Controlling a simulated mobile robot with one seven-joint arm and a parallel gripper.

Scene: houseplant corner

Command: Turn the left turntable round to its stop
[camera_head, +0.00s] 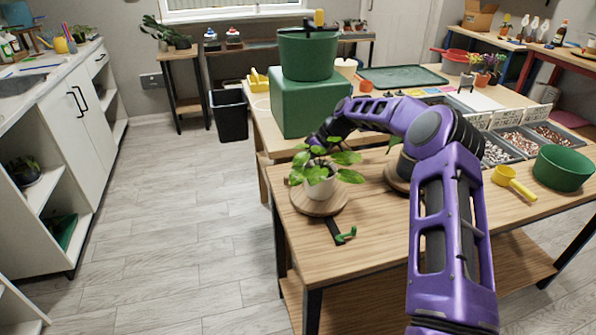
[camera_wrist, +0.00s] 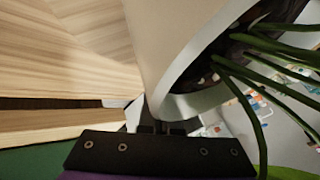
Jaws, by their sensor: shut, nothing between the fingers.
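The left turntable (camera_head: 304,204) is a round wooden disc near the left front corner of the table. A second round disc (camera_head: 393,176) on the right is mostly hidden by my arm. My gripper (camera_wrist: 165,127) is shut and empty, close to the white pot (camera_wrist: 165,60) in the wrist view. In the head view it is behind the plant's leaves; contact cannot be told.
A green block (camera_head: 300,105) with a green pot (camera_head: 308,55) on top stands behind the left turntable. Bins of pebbles (camera_head: 515,142), a yellow scoop (camera_head: 513,182) and a green bowl (camera_head: 563,168) are at the right.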

